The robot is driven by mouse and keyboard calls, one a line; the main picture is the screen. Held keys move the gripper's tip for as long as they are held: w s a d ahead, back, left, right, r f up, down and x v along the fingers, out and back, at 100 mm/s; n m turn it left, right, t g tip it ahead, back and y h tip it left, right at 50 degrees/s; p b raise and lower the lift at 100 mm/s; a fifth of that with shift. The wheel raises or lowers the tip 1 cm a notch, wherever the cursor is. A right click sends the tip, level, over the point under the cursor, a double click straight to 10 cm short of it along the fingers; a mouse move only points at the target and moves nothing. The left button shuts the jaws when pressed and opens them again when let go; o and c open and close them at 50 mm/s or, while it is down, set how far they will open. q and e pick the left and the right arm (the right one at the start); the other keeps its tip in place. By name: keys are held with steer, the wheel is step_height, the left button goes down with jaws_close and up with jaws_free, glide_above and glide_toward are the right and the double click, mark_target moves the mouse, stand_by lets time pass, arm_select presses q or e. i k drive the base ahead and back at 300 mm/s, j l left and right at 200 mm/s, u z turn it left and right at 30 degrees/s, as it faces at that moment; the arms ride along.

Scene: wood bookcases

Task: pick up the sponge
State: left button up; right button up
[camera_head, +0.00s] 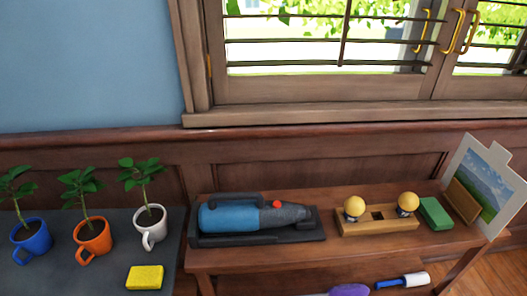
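A yellow sponge (145,277) lies flat on the dark grey top (105,262) at the lower left, in front of a white mug. A green block (435,213) lies on the wooden table at the right; I cannot tell what it is. Neither of my grippers is in view.
Blue (31,242), orange (93,238) and white (150,228) mugs with plants stand behind and left of the sponge. A blue handheld vacuum (235,216) and a wooden holder with two yellow balls (378,222) sit on the wooden table (330,251). A picture (490,182) leans at right.

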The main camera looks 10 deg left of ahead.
mark_target(140, 278)
steer(key=u, duration=1.4)
